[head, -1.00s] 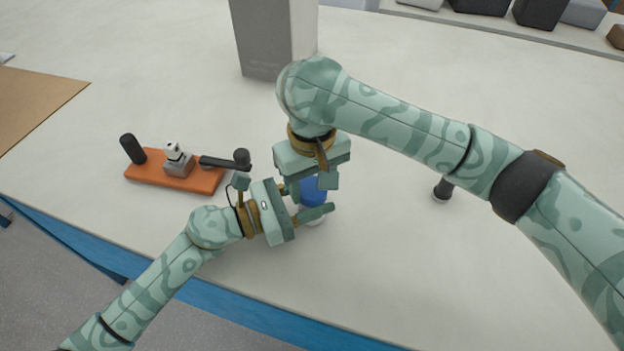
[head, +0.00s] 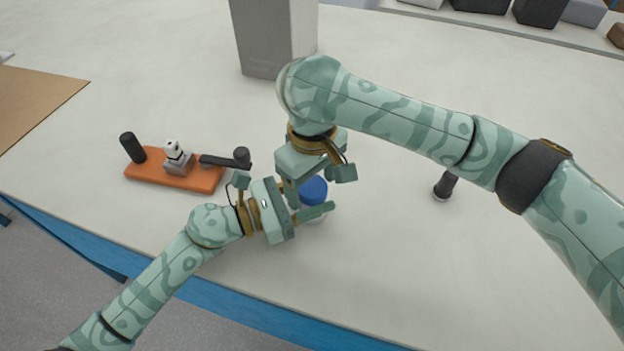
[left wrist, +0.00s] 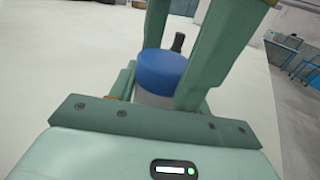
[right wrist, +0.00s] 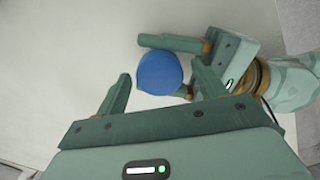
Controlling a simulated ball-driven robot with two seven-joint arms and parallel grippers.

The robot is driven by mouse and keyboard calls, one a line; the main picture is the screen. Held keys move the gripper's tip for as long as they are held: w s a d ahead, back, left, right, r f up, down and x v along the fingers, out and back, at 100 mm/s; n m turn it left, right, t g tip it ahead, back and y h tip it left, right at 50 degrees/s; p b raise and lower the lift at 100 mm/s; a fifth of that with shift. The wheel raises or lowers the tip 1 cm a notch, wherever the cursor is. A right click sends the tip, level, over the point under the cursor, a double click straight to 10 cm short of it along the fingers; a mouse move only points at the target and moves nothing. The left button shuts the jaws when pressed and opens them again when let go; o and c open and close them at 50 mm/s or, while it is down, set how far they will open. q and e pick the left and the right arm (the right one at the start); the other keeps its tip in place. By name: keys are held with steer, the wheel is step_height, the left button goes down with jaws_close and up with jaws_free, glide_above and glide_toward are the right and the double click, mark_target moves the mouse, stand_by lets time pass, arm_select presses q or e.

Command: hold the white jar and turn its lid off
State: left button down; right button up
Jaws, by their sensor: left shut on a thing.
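The white jar (left wrist: 150,98) stands upright on the table with its blue lid (head: 314,189) on top. In the head view only a sliver of its white body shows below my left finger. My left gripper (head: 306,201) is shut on the jar body, with its fingers on two sides below the lid. My right gripper (head: 319,187) is above the jar, pointing down. Its fingers are apart, one on each side of the lid (right wrist: 160,72) in the right wrist view, with a visible gap to the left finger. Whether the lid is loose cannot be told.
An orange base (head: 174,176) with a grey block, a black post and a black lever stands left of the jar. A grey column (head: 272,40) stands behind. A small dark cylinder (head: 444,187) stands at right, near my right arm. The front table is clear.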

steer(key=shift+r, duration=0.1)
step_height(320, 180, up, 4)
steer(key=shift+r, duration=0.2)
arm_select(q)
steer(key=c, duration=0.6)
jaws_free()
steer(key=shift+a, duration=0.1)
